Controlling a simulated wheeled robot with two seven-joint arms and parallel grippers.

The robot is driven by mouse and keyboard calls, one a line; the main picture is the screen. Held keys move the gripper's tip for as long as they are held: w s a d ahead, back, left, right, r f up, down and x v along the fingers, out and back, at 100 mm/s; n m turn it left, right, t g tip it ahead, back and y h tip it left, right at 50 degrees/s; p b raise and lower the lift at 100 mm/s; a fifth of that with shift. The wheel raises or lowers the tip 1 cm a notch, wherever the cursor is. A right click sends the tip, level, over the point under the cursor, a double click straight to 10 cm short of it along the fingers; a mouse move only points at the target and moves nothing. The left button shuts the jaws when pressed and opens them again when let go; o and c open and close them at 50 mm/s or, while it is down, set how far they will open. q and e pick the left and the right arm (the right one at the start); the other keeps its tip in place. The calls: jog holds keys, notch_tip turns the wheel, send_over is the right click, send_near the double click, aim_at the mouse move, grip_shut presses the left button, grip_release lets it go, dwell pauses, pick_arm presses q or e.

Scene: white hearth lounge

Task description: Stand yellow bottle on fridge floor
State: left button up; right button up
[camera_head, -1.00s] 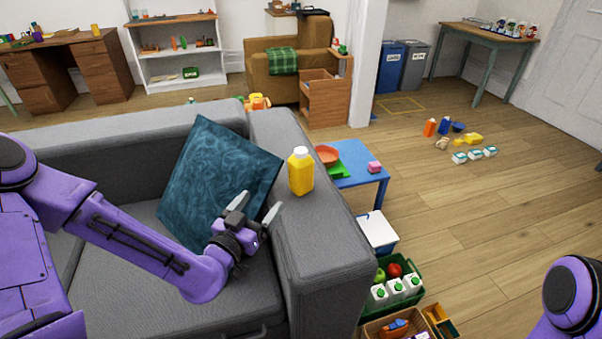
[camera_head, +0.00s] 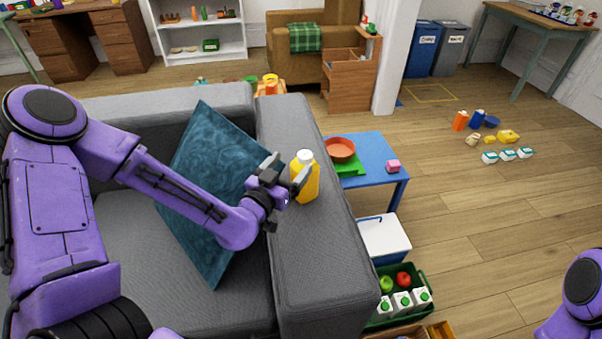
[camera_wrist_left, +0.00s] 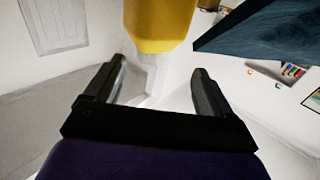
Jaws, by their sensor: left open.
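The yellow bottle (camera_head: 305,185) with a white cap stands upright on the grey sofa's right armrest (camera_head: 310,260). My left gripper (camera_head: 286,172) is open at the bottle's left side, and one finger overlaps the bottle in the head view. In the left wrist view the yellow bottle (camera_wrist_left: 158,22) shows at the top, ahead of the open, empty fingers of my left gripper (camera_wrist_left: 160,75). I cannot tell whether a finger touches it. My right gripper is out of view; only part of that arm shows at lower right. I see no fridge.
A teal cushion (camera_head: 208,200) leans on the sofa beside my left arm. Right of the armrest are a blue table (camera_head: 372,173) with a red bowl (camera_head: 341,149), a white-topped box (camera_head: 384,238) and a green crate (camera_head: 427,284). Open wooden floor lies further right.

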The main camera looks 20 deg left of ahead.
aim_at(309, 153)
pick_arm(q)
jog(key=w, duration=0.2)
jog(key=w+d, duration=0.1)
jog(key=w, duration=0.4)
jog(key=shift+w+d+f, duration=0.2)
jog(key=shift+d+f, duration=0.05)
jog(key=shift+d, duration=0.15)
jog(key=shift+s, duration=0.1)
grip_shut()
